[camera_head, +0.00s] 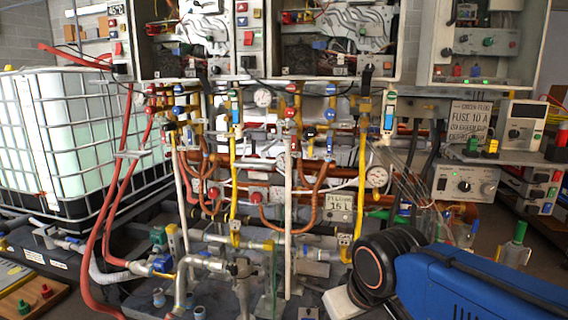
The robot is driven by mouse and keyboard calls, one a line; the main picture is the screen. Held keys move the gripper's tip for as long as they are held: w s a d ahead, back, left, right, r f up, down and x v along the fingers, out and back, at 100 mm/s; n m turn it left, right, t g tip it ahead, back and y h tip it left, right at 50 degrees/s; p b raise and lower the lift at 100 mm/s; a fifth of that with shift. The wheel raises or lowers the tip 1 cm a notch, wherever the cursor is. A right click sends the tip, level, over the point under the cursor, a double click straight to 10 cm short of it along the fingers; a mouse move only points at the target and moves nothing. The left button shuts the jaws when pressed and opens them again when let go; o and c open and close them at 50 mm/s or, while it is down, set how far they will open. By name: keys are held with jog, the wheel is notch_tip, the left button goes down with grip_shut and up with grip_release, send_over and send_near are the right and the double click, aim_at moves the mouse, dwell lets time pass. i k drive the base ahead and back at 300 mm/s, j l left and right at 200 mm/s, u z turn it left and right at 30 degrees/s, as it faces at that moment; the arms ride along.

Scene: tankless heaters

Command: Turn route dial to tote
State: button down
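No dial is legibly marked as the route dial. A grey control box (466,184) at the right has a round knob (463,186) on its front. Above it, a white box (520,126) carries a dark round dial (515,133). Which way either points is too small to tell. A large white tote (75,130) in a wire cage stands at the left. My blue and black arm fills the lower right, below both boxes. My gripper does not show clearly in the picture.
Pipes, valves and gauges (376,177) crowd the middle under open heater cabinets (318,40). A printed sign (469,120) stands left of the white box. Red and green buttons (35,298) sit on a board at the lower left. Some floor shows at the right.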

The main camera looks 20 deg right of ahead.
aim_at(488, 187)
jog(key=z, duration=1.6)
